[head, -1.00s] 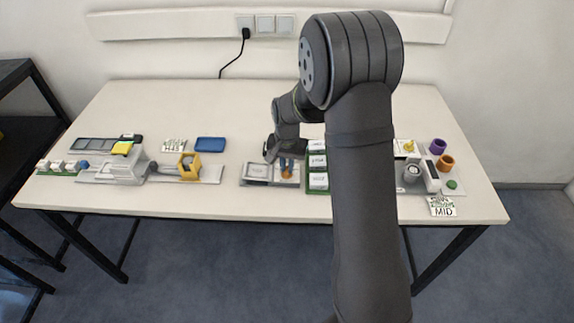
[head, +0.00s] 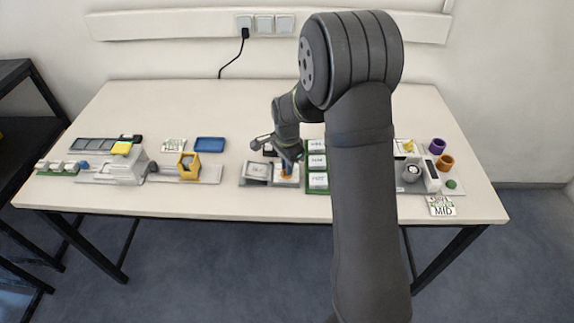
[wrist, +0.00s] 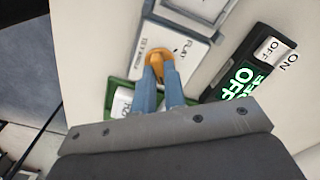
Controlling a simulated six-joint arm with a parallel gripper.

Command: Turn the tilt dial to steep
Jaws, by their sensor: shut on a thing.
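The knob also shows in the head view (head: 287,174). My gripper (wrist: 160,68) has its blue fingers close together on the orange knob. In the head view my gripper (head: 286,165) comes down on the knob from above. The fingers cover part of the knob, so I cannot tell which mark it points to.
A green tray (head: 308,187) with white labelled blocks lies just right. A grey framed panel (head: 256,172) adjoins the plate on the left. The table's front middle is clear.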

